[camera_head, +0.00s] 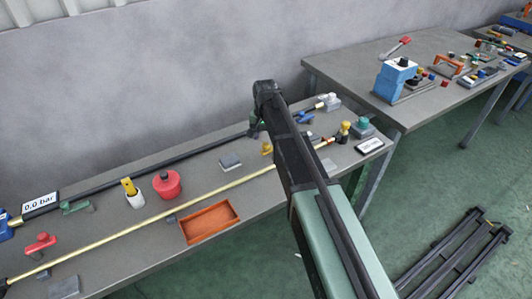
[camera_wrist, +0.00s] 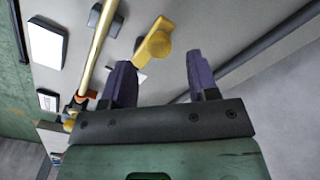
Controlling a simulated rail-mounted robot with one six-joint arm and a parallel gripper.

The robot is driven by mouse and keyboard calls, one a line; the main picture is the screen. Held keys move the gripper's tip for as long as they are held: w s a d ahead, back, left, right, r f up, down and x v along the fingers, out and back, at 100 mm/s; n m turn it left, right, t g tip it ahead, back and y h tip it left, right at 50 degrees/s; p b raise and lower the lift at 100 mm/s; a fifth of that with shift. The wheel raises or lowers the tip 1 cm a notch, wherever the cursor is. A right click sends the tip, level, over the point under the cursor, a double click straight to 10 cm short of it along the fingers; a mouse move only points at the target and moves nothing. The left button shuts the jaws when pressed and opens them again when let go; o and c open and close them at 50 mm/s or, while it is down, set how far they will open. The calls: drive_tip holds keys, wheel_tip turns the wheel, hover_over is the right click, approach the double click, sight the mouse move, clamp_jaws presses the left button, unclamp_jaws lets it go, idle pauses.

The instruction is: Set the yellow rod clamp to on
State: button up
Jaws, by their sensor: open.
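A yellow piece with a flat arm and a round knob (camera_wrist: 155,42), which looks like the yellow rod clamp, shows in the wrist view just beyond my fingertips, beside the long pale yellow rod (camera_wrist: 98,45). A small yellow piece (camera_head: 267,149) beside my arm in the head view appears to be the same one. My gripper (camera_wrist: 158,62) is open, with its purple fingers apart and nothing held. The yellow piece lies nearer the left finger; I cannot tell whether they touch. In the head view my arm hides part of the rod, and the fingertips are not clear.
The bench holds a red pot (camera_head: 167,186), a white cup (camera_head: 134,198), an orange tray (camera_head: 210,224), a grey block (camera_head: 230,162) and a pressure display (camera_head: 40,204). A dark rod (camera_head: 150,179) runs along the back near the wall. A second table (camera_head: 435,105) stands at the right.

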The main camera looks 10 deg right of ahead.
sight(265, 144)
wheel_tip(265, 144, down, 4)
drive_tip(key=shift+r+b, duration=0.1)
drive_tip(key=shift+b, duration=0.9)
drive_tip(key=shift+r, duration=0.1)
clamp_jaws()
